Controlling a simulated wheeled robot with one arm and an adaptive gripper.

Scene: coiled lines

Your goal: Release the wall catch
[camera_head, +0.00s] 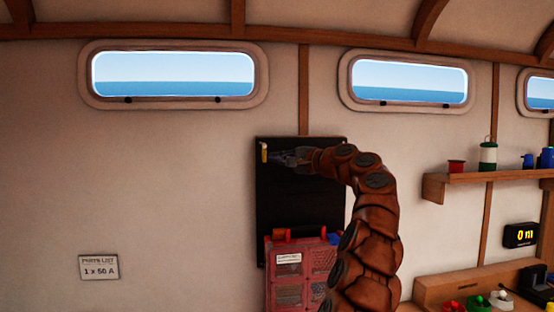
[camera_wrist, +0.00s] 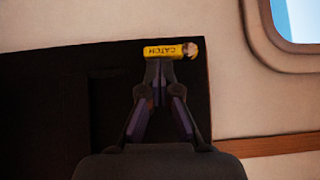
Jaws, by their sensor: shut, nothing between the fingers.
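The wall catch is a small yellow piece (camera_head: 264,152) near the top left of a black panel (camera_head: 300,190) on the wall. Nothing shows between the fingers.
A red case (camera_head: 290,262) with clear compartments is at the panel's lower part, partly behind my arm. A sign (camera_head: 99,268) reads "PARTS LIST 1 x 50 A". A wooden shelf (camera_head: 480,182) holding containers is at right.

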